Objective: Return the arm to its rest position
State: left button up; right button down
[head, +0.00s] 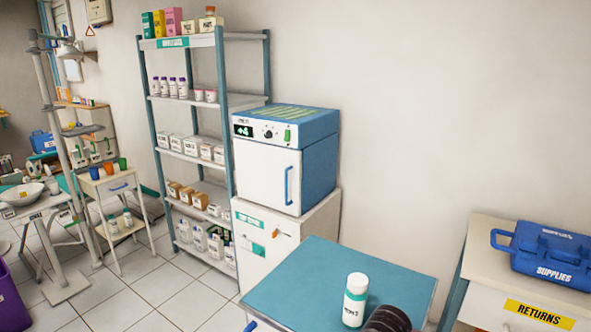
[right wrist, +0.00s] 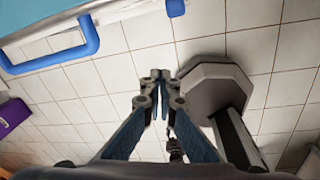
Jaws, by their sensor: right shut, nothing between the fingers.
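My right gripper (right wrist: 160,80) shows in the right wrist view. Its two fingers are together, with nothing between them, above the tiled floor. It is apart from the teal-topped surface and blue handle (right wrist: 75,42) at the upper left of that view. Neither gripper shows in the head view. A dark ribbed rounded part at the bottom edge of the head view, beside the bottle, looks like my own arm. My left gripper is in neither view.
A white bottle (head: 355,300) stands on the teal tabletop (head: 300,285). A blue supplies case (head: 548,255) sits on the returns cabinet (head: 490,240) at right. A white-and-blue warmer (head: 265,175) and shelf rack (head: 222,90) stand behind. Tiled floor (head: 150,275) is open at left.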

jog(key=s+a+f+m+t+y, duration=0.2)
jog(key=s+a+m, duration=0.2)
jog(key=s+m, duration=0.6)
jog(key=s+d+m+h, duration=0.3)
jog(key=s+d+m, duration=0.7)
jog(key=d+m, duration=0.35)
notch_tip(320, 180, down, 27)
jog(key=s+a, duration=0.1)
jog(key=s+d+f+g, duration=0.1)
jog(key=s+d+f, duration=0.1)
jog(key=s+f, duration=1.4)
jog(key=shift+s+d+g, duration=0.3)
jog(key=shift+s+d, duration=0.1)
jog(key=shift+s, duration=0.25)
